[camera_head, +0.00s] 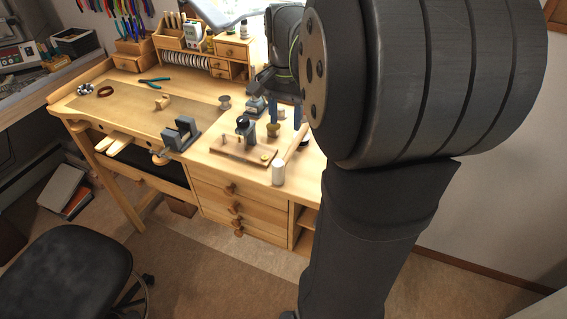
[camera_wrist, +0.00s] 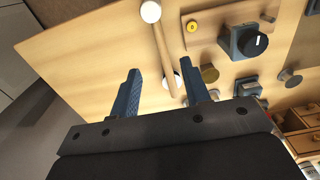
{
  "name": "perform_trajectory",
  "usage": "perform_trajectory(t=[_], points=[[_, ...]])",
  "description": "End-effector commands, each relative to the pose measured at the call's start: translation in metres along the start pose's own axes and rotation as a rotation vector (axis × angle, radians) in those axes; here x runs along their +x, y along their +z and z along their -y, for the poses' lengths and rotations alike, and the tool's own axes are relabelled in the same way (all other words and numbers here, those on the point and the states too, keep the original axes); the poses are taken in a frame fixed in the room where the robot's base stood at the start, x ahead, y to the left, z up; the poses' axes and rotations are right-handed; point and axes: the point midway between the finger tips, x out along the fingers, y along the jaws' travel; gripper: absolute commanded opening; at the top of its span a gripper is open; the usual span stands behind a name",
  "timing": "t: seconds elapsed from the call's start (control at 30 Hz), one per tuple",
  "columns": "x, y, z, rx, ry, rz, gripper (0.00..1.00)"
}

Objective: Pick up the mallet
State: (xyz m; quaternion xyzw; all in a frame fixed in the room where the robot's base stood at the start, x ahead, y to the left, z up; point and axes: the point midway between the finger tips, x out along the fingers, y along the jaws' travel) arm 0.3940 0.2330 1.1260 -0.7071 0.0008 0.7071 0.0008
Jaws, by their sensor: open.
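The mallet has a pale wooden handle and a white cylindrical head (camera_head: 278,173). It lies near the bench's front right edge, its handle (camera_head: 296,144) running back toward my gripper. In the wrist view its white head (camera_wrist: 150,11) is at the top and the handle (camera_wrist: 163,48) runs down between my fingers. My gripper (camera_wrist: 161,68) is open, with two blue fingers either side of the handle's lower part in that view. In the head view my gripper (camera_head: 284,122) is behind the mallet head, beyond the handle's far end. I cannot tell its height above the bench.
A wooden board (camera_head: 228,147) with a dark-topped tool (camera_head: 245,129) stands left of the mallet. A brass cup (camera_wrist: 209,73) is close to my right finger in the wrist view. A small vise (camera_head: 181,134) is farther left. Bare bench top (camera_wrist: 85,55) lies left of the handle in the wrist view.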

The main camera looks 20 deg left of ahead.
Motion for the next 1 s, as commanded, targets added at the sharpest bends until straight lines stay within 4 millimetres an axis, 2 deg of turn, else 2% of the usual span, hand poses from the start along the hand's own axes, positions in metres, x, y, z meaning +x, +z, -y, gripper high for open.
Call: perform_trajectory(t=[0.1, 0.3, 0.57, 0.83, 1.0], points=[[0.028, 0.001, 0.000, -0.001, 0.003, 0.004, 0.43], [0.066, 0.000, 0.000, -0.002, 0.002, 0.003, 0.43], [0.085, 0.001, 0.000, -0.002, 0.001, 0.001, 0.43], [0.123, 0.002, -0.002, -0.002, 0.002, 0.003, 0.43], [0.132, 0.002, -0.001, -0.002, 0.000, 0.000, 0.43]])
